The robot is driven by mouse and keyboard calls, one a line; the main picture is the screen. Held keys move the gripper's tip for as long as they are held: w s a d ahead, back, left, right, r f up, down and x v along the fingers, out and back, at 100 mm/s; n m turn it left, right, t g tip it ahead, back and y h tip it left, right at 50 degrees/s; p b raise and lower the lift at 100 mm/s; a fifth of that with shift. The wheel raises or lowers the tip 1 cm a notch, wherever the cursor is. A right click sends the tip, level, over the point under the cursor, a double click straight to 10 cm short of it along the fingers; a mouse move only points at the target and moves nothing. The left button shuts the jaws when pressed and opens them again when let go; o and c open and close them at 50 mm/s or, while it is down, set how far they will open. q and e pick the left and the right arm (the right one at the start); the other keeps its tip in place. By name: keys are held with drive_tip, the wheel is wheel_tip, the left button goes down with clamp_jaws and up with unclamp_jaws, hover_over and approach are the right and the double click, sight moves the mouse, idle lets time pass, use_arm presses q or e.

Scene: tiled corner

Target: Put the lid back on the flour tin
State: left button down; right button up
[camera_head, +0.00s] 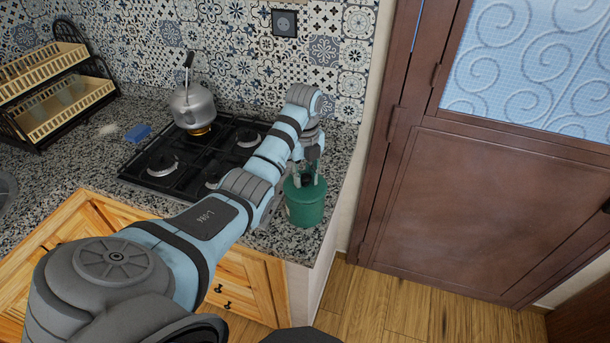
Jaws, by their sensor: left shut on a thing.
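The green flour tin (304,208) stands upright at the right end of the granite counter, near the corner. My left arm reaches in from the lower left, and my left gripper (306,180) points down at the tin's top. Its fingers are shut on a small dark piece, which looks like the knob of the lid. The fingers and arm hide much of the tin's top, so I cannot tell whether the lid rests on the rim or is a little above it. My right gripper is not in view.
A black gas hob (185,160) with a grey kettle (193,106) is left of the tin. A dish rack (55,90) and a blue sponge (138,133) are farther left. The tiled wall is behind; the counter's right edge is close to the tin.

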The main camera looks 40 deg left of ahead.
use_arm(q)
drive_tip(key=shift+f, duration=0.35)
idle(0.5)
drive_tip(key=c, duration=0.8)
unclamp_jaws()
drive_tip(key=shift+o, duration=0.2)
